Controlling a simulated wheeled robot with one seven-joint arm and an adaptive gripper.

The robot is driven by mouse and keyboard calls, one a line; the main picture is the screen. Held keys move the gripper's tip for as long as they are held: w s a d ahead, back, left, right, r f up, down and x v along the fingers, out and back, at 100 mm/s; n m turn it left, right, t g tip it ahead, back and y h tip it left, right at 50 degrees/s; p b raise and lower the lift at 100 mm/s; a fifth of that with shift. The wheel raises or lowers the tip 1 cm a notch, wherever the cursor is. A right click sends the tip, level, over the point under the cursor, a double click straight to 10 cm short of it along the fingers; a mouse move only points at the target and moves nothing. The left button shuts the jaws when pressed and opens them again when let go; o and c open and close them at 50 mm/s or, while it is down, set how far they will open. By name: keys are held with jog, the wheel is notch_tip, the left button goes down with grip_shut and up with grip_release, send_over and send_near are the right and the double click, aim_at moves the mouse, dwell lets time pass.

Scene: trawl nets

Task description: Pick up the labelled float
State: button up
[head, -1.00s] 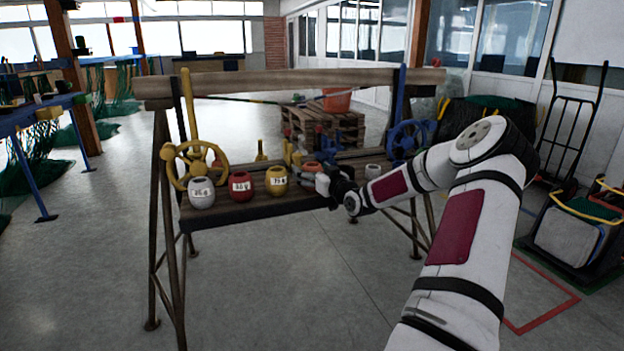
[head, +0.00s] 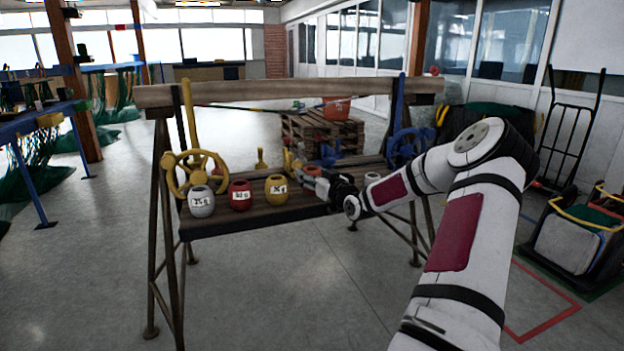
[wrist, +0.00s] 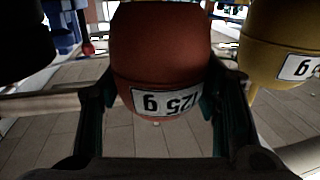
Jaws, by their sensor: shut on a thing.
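An orange-red float (wrist: 160,50) fills the top middle of the wrist view. Its white label reads 125 g and appears upside down. My gripper (wrist: 157,100) has one finger on each side of it and is shut on it. In the head view my gripper (head: 328,184) is over the right half of the plank shelf, and the orange float (head: 313,171) is mostly hidden by it. A yellow float (head: 276,189), a red float (head: 240,195) and a pale grey float (head: 201,201), all labelled, stand in a row to the left.
A small white float (head: 371,178) stands to the right of my gripper. The shelf (head: 250,222) hangs in a trestle frame under a wooden beam (head: 290,92). A yellow handwheel (head: 195,172) and a blue handwheel (head: 408,146) flank it. The floor in front is clear.

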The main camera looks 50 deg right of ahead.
jog(key=shift+s+a+r+p, duration=0.1)
jog(key=shift+s+r+p, duration=0.1)
jog(key=shift+r, duration=0.4)
jog(key=shift+s+r+p, duration=0.15)
jog(key=shift+r+p, duration=0.05)
jog(key=shift+r, duration=0.35)
jog(key=a+r+p+v, duration=0.1)
jog(key=a+p+v, duration=0.1)
jog(key=v, duration=1.3)
jog(key=shift+w+r+p, duration=0.15)
jog(key=shift+w+p, duration=0.15)
jog(key=shift+p, duration=0.2)
